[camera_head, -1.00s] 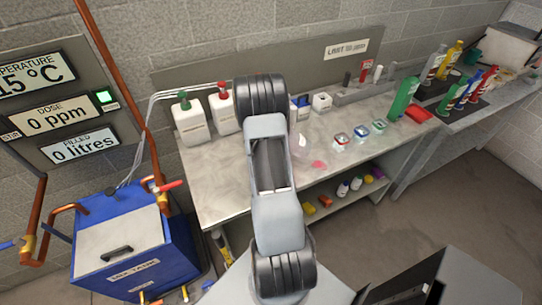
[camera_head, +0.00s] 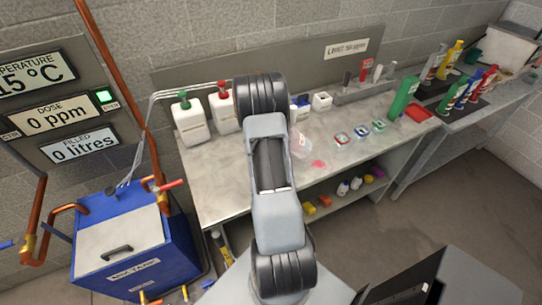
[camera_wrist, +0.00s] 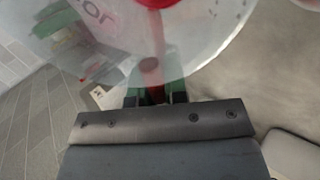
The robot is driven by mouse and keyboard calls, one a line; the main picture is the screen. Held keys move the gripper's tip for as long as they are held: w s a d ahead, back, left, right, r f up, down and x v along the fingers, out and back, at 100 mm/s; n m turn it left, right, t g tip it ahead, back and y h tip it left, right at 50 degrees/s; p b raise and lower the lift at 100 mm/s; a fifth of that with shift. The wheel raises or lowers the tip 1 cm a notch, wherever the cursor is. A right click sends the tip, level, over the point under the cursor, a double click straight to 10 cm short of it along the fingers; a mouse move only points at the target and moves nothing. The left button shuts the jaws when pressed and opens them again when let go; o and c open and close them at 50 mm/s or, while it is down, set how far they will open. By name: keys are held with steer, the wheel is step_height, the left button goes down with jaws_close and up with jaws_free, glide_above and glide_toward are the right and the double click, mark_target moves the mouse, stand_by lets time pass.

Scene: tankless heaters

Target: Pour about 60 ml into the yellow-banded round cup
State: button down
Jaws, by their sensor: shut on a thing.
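My gripper (camera_wrist: 153,97) is shut on a clear vessel (camera_wrist: 205,35) with red lettering, which fills the upper part of the wrist view. Something red shows through it or behind it; I cannot tell which. In the head view the clear vessel (camera_head: 301,144) peeks out at the right side of my arm, above the bench; it looks tilted. My gripper is hidden behind my arm there. I cannot make out a yellow-banded round cup in either view. Small clear containers with red (camera_head: 341,139), green (camera_head: 361,132) and blue (camera_head: 379,125) marks stand on the bench.
White bottles with green (camera_head: 190,121) and red (camera_head: 223,107) caps stand at the bench's back left. A pink patch (camera_head: 318,163) lies on the bench (camera_head: 218,180). The front left bench top is clear.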

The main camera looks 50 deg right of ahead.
steer(key=shift+r, duration=0.1)
stand_by(0.5)
steer(key=shift+t+y, duration=0.5)
steer(key=shift+y, duration=0.3)
steer(key=r+p, duration=0.4)
steer(key=r, duration=0.1)
steer(key=r+p, duration=0.3)
steer(key=shift+s+d+r, duration=0.1)
steer(key=shift+s+d, duration=0.15)
steer(key=shift+d, duration=0.15)
steer(key=shift+s+d+r+t+y, duration=0.15)
steer(key=shift+s+d+t+y, duration=0.25)
steer(key=shift+d+y, duration=0.2)
steer(key=shift+s+d+r+t+y, duration=0.1)
steer(key=shift+s+d+t+y, duration=0.15)
steer(key=shift+d+t+y, duration=0.3)
steer(key=shift+s+d+r+t+y, duration=0.2)
steer(key=shift+s+d+t+y, duration=0.25)
steer(key=shift+y, duration=0.4)
steer(key=shift+s+d+r+t+y, duration=0.2)
steer(key=shift+d+t+y, duration=0.3)
steer(key=shift+y, duration=0.3)
steer(key=shift+f, duration=0.1)
